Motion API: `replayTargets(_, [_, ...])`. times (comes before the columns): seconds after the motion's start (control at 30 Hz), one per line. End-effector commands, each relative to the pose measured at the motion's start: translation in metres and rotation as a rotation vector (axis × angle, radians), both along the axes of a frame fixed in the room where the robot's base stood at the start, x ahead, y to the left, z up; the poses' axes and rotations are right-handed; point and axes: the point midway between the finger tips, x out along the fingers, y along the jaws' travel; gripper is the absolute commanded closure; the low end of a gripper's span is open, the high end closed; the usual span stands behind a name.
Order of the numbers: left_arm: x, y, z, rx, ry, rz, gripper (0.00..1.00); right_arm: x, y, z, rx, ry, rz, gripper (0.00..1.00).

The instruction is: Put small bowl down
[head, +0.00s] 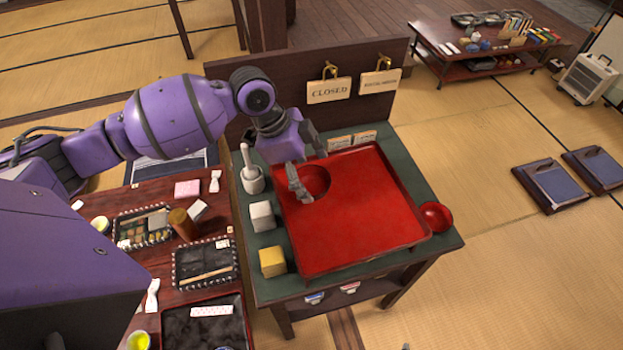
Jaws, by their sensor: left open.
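A small red bowl (318,183) sits at the back left of the red tray (362,232), by my left gripper. My left gripper (309,176) is open, its fingers at the bowl's left and back rim. One finger hides part of the bowl; whether they touch is not clear. A second red bowl (435,216) is at the tray's right edge, on the green-topped stand (440,238).
A mortar with pestle (251,178), a white cube (262,215) and a yellow cube (272,262) line the tray's left side. A dark panel with a CLOSED sign (329,91) stands behind. The tray's middle and front are bare.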

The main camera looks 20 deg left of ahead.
Motion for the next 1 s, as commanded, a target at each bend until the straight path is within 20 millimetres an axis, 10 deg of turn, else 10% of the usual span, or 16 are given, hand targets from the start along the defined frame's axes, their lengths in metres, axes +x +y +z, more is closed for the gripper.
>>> replayTargets(0.43, [-0.007, 0.033, 0.081, 0.001, -0.002, 0.000, 0.16, 0.000, -0.003, 0.002, -0.009, 0.001, 0.014, 0.49])
replayTargets(1.0, [-0.009, 0.036, 0.090, 0.000, 0.001, -0.001, 0.16, 0.000, 0.000, 0.002, -0.001, 0.001, 0.006, 0.49])
